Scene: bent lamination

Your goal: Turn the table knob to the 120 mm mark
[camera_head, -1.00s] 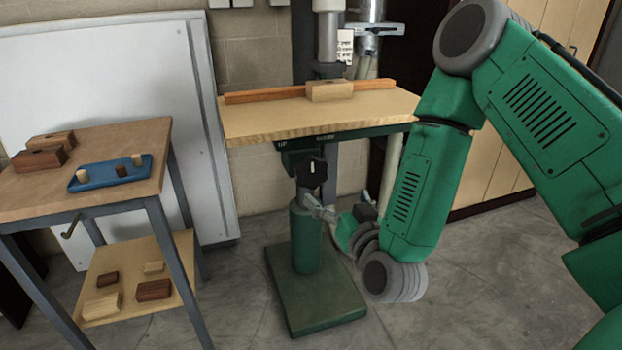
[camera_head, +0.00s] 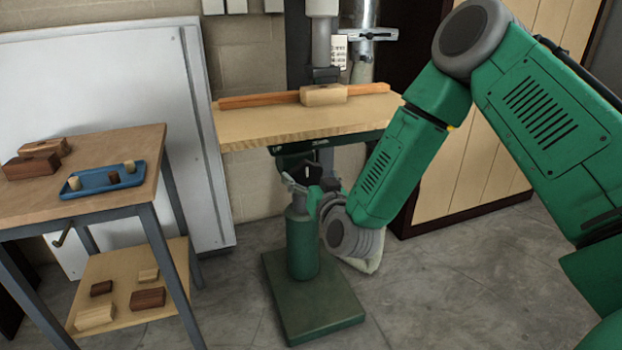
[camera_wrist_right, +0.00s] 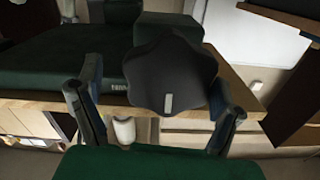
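The table knob is dark, lobed and carries one white pointer line; it shows large in the right wrist view (camera_wrist_right: 172,70). In the head view the knob (camera_head: 296,166) sits under the front edge of the machine table (camera_head: 300,126), partly covered by my right gripper (camera_head: 302,186). In the right wrist view my right gripper (camera_wrist_right: 157,95) is open, with one finger on each side of the knob. A gap shows at the left finger; the right finger overlaps the knob's edge, and contact is unclear. I cannot read any 120 mm mark. My left gripper is out of view.
A wooden block (camera_head: 324,95) and an orange strip (camera_head: 255,101) lie on the machine table. The green column stands on a base plate (camera_head: 315,300). At left, a side table (camera_head: 90,145) holds a blue tray (camera_head: 98,184) and blocks. Floor at right is open.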

